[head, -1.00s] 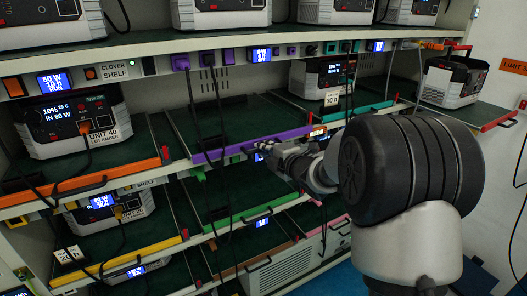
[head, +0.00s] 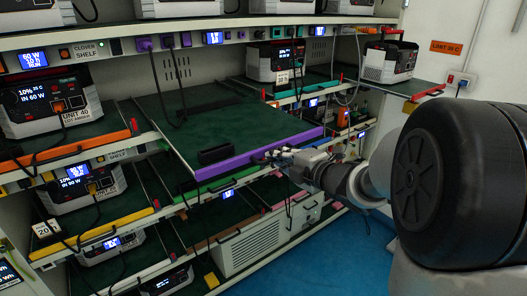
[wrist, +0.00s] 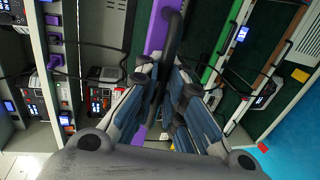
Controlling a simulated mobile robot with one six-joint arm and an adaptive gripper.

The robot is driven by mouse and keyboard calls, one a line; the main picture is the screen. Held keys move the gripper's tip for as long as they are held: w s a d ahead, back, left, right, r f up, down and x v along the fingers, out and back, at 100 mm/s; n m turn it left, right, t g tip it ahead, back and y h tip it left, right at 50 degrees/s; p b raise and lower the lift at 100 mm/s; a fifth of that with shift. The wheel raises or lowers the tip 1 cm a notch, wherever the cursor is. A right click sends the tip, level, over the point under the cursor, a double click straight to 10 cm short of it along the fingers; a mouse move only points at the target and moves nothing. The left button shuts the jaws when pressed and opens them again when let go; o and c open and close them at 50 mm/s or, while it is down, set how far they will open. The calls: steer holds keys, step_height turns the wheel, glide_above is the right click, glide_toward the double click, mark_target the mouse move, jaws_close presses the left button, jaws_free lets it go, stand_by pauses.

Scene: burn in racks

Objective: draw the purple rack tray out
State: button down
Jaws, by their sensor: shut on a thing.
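The purple rack tray (head: 225,120) is a dark green board with a purple front edge (head: 225,168). In the head view it sticks out of the rack over the aisle, past the trays beside it. My gripper (head: 282,156) is at the right part of the purple edge. In the wrist view my gripper (wrist: 160,92) has its blue-padded fingers closed around the tray's black bar handle (wrist: 173,35), next to the purple edge (wrist: 153,28). The fingers hide part of the handle.
An orange-edged tray (head: 70,150) with a power unit (head: 50,103) is at left. A green-edged tray (head: 240,182) lies below. A teal-edged tray is at right with another unit (head: 275,62). Black cables hang from the shelf above. The blue floor (head: 330,255) in front is clear.

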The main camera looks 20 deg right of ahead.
steer(key=shift+v, duration=0.85)
steer(key=shift+s+f, duration=0.1)
steer(key=shift+f, duration=0.15)
steer(key=c, duration=2.1)
jaws_free()
steer(key=shift+d, duration=0.1)
steer(key=shift+c, duration=0.2)
steer(key=shift+o, duration=1.3)
steer(key=shift+s+r, duration=0.1)
steer(key=shift+s, duration=0.2)
steer(key=shift+o, duration=0.9)
steer(key=shift+w, duration=0.15)
